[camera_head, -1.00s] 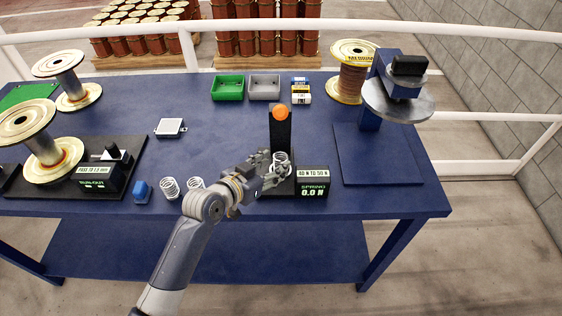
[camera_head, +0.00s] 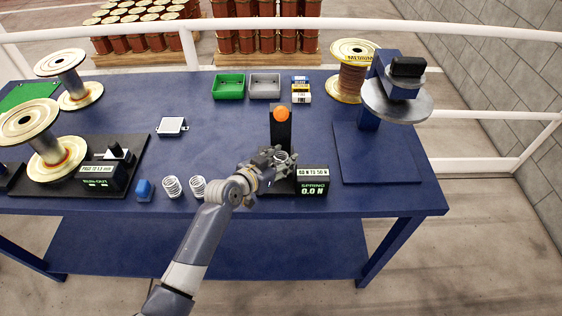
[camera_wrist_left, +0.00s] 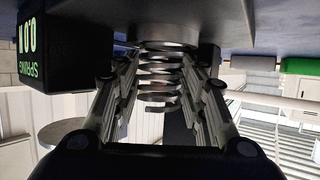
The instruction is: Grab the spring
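A pale coil spring (camera_wrist_left: 160,75) stands between the fingers of my left gripper (camera_wrist_left: 161,62) in the left wrist view. In the head view my left gripper (camera_head: 281,158) is at the base of the black spring tester (camera_head: 281,132), and its fingers mostly cover this spring. The fingers lie close along both sides of the coil. I cannot tell whether they press on it. Two more white springs, a left one (camera_head: 172,187) and a right one (camera_head: 198,187), stand on the table left of my gripper. My right gripper is not in view.
The tester's display box (camera_head: 312,181) reads 0.0 N, close right of my gripper. An orange ball (camera_head: 282,114) tops the tester's post. A blue block (camera_head: 144,188), a green bin (camera_head: 228,87), a grey bin (camera_head: 264,88) and large spools are on the blue table (camera_head: 215,130).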

